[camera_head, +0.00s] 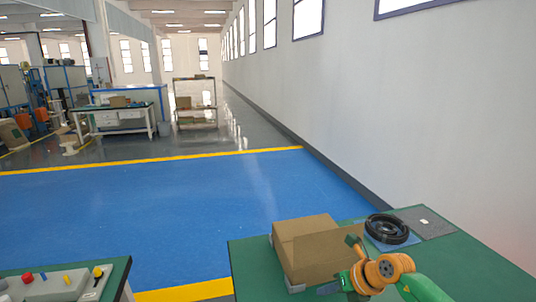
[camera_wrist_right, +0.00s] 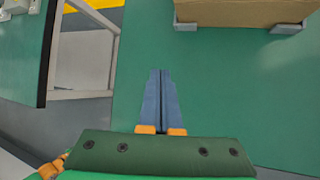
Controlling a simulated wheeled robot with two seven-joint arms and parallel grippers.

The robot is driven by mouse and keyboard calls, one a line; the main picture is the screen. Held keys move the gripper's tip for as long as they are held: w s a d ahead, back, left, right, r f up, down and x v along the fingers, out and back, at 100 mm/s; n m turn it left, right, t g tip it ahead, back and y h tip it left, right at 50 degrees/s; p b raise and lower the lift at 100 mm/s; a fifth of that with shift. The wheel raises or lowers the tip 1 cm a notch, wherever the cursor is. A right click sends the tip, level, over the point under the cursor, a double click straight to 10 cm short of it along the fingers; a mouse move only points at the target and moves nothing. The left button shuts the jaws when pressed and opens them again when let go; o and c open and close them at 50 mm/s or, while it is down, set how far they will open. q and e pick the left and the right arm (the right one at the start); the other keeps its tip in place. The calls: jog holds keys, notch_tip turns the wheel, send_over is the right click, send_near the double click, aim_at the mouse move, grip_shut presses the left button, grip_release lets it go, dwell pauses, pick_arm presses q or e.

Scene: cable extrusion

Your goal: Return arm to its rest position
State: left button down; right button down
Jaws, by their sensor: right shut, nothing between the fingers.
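My right arm comes in from the bottom right of the head view, with orange and green links. My right gripper (camera_wrist_right: 160,74) shows clearly in the right wrist view. Its two blue-grey fingers lie together with nothing between them, above the edge of the green table (camera_wrist_right: 215,115). In the head view the wrist is just right of and in front of the cardboard box (camera_head: 305,243), partly covering it. The box also shows at the top right of the wrist view (camera_wrist_right: 240,10), apart from the fingers. My left gripper is out of view.
A coiled black cable (camera_head: 386,229) lies on a blue pad behind the wrist. A grey mat (camera_head: 432,230) lies beside it. Grey corner brackets (camera_wrist_right: 285,28) stand at the box's base. A control panel (camera_head: 55,287) sits on another table at lower left. Blue floor (camera_head: 150,215) is clear beyond.

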jog(key=s+a+r+m+t+y, duration=0.1)
jog(key=a+r+m+t+y, duration=0.35)
jog(key=a, duration=0.25)
jog(key=s+a+r+m+t+y, duration=0.25)
jog(key=a+r+y, duration=0.2)
jog(key=a, duration=0.35)
jog(key=s+d+f+m+t+h, duration=0.1)
jog(key=d+m+t+h, duration=0.2)
jog(key=d+m+h, duration=0.5)
jog(key=d+f+m+t+h, duration=0.2)
jog(key=d+m+h, duration=0.25)
jog(key=m, duration=0.75)
jog(key=s+d+f+m+g+h, duration=0.3)
jog(key=s+d+f+m+g, duration=0.2)
jog(key=s+f, duration=0.3)
jog(key=s+f+m+g+y, duration=0.15)
jog(key=s+f+g, duration=0.25)
jog(key=s, duration=0.5)
jog(key=s+f+m+g, duration=0.3)
jog(key=s+f+g, duration=0.2)
jog(key=s, duration=0.5)
notch_tip(320, 180, down, 17)
jog(key=s+g, duration=0.1)
jog(key=s, duration=0.2)
jog(key=s+d+f+g, duration=0.1)
jog(key=s+f, duration=0.7)
jog(key=s, duration=0.2)
jog(key=shift+s+d+f+n, duration=0.3)
jog(key=shift+s+d+n, duration=0.05)
jog(key=shift+s+d, duration=0.05)
